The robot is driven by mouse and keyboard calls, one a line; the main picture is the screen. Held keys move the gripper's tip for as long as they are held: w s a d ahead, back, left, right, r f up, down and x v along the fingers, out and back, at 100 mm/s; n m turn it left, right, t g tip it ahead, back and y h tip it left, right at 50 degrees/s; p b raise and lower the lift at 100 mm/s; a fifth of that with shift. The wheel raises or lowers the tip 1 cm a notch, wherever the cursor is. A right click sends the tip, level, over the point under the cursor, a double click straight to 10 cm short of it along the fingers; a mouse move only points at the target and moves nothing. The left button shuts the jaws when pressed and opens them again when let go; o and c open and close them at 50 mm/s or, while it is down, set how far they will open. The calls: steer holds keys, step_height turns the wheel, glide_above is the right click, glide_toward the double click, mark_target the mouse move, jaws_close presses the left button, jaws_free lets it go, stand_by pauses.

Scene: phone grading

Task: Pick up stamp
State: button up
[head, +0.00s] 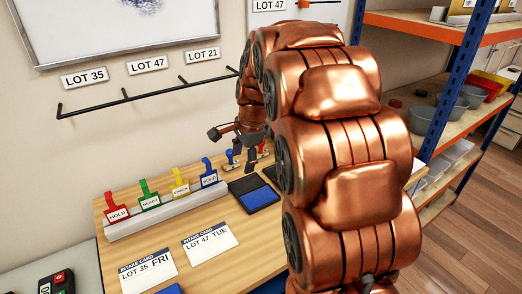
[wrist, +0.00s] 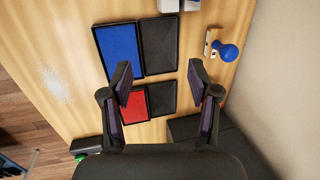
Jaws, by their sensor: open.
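A stamp with a round blue knob (wrist: 229,52) and a pale wooden base stands near the wall side of the table in the wrist view. A blue-handled stamp (head: 230,158) also shows at the back of the table in the head view, partly hidden. My gripper (wrist: 161,78) is open and empty above the ink pads. The stamp is outside the jaws, up and to the right of the right finger. A blue ink pad (wrist: 118,50) and a red ink pad (wrist: 134,107) lie below, each beside a black panel.
A rack of coloured tags (head: 168,215) and two intake cards (head: 210,246) lie on the table in the head view. A wall rail (head: 125,97) runs above. Orange and blue shelving (head: 440,110) stands at the right. My arm hides much of the table.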

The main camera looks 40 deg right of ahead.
mark_target(261, 147)
steer(key=w+d+m+t+h, duration=0.1)
steer(key=w+d+m, duration=0.35)
steer(key=d, duration=0.35)
steer(key=w+d+m+t, duration=0.1)
steer(key=w+d+m, duration=0.35)
steer(key=d, duration=0.35)
steer(key=shift+a+p+x, duration=0.15)
steer(key=shift+p+x, duration=0.35)
steer(key=shift+x, duration=0.9)
steer(key=shift+a+p+x, duration=0.2)
steer(key=shift+p+x, duration=0.3)
steer(key=shift+x, duration=0.95)
steer(key=shift+a+p+x, duration=0.15)
steer(key=shift+p+x, duration=0.35)
steer(key=shift+x, duration=0.9)
steer(key=shift+w+r, duration=0.1)
jaws_close()
